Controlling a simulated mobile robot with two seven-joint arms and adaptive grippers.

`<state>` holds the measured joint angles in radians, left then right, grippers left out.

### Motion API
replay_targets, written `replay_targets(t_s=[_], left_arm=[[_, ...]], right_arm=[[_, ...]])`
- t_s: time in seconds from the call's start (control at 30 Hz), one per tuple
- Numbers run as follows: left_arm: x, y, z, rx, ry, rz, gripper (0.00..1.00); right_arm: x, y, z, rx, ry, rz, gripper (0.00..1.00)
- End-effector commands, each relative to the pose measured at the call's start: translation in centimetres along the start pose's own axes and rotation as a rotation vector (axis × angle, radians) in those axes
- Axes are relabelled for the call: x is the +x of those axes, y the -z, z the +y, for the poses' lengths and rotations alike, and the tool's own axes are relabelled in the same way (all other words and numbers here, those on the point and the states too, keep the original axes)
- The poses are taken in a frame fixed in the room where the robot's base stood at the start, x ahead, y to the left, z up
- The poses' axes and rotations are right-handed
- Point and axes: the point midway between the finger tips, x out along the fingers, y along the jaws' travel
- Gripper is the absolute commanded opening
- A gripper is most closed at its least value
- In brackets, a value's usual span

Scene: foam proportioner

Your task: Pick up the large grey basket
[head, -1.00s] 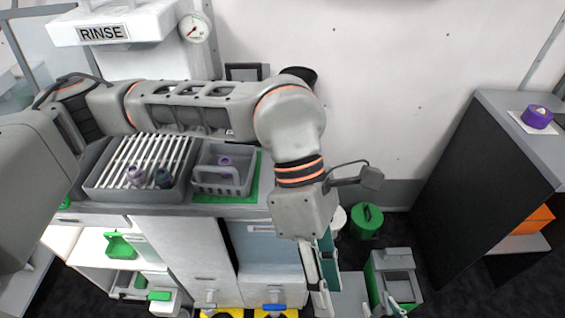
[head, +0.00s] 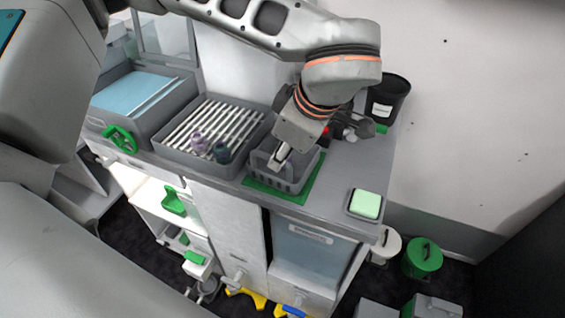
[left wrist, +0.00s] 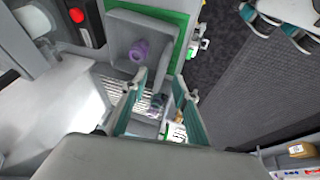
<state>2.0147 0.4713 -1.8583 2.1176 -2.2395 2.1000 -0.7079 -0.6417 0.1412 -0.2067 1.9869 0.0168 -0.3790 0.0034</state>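The grey basket (head: 293,183) stands on a green mat (head: 262,190) on the counter. In the left wrist view the basket (left wrist: 118,32) shows its inside, with a purple piece (left wrist: 138,51) in it. My left gripper (head: 279,160) points down over the basket in the head view and hides part of it. In the left wrist view its two fingers (left wrist: 156,100) are apart, with nothing seen held between them. Whether they touch the basket or its handle I cannot tell. My right gripper is not in view.
A grey tray with white bars (head: 240,113) stands left of the basket, holding a purple and a dark cup. Right of it are a black container (head: 386,97) and a pale green-topped box (head: 366,204). The counter front between basket and box is clear.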

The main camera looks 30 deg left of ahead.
Motion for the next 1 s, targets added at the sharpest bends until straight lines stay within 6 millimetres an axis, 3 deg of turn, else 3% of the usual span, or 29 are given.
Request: replay_targets(t_s=[0.3,0.63,0.77,1.0], left_arm=[[4.3,-0.1,-0.2,0.001,0.005,-0.001,0.29],[5.0,-0.1,-0.2,0.002,0.001,-0.001,0.29],[5.0,-0.1,-0.2,0.002,0.002,-0.001,0.0],[5.0,-0.1,-0.2,0.001,0.001,-0.001,0.0]], right_arm=[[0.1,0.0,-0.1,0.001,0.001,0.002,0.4],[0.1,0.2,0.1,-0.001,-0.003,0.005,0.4],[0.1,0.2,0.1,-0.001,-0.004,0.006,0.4],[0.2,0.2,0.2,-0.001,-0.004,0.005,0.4]])
